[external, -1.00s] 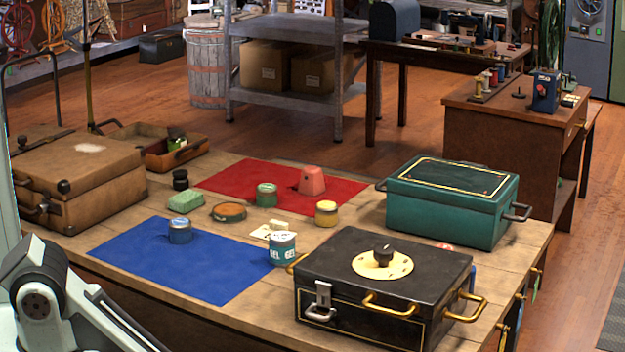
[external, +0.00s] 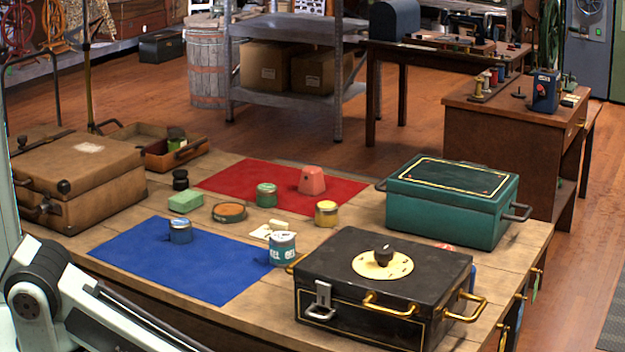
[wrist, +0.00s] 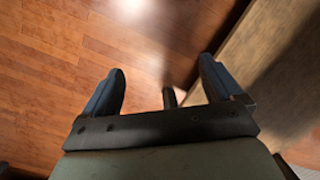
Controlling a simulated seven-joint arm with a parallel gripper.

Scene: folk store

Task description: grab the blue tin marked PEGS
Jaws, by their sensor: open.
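A small blue tin (external: 180,231) stands upright on the left part of the blue mat (external: 215,275); I cannot read its marking. A larger teal-blue tin (external: 282,248) with a pale label band stands at the mat's right edge; its lettering is not clear, so I cannot tell which tin says PEGS. My gripper (wrist: 162,70) is open and empty in the wrist view. It hangs over the wooden floor beside a table edge, with no tin between its fingers. In the external view only part of my arm shows at the lower left, and the gripper is out of view.
A black box (external: 335,265) with brass handles stands right of the teal-blue tin. A green tin (external: 266,195), a yellow tin (external: 326,213) and a round brown-topped tin (external: 229,212) stand behind. A brown suitcase (external: 85,175) fills the left; a green chest (external: 450,205) stands right.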

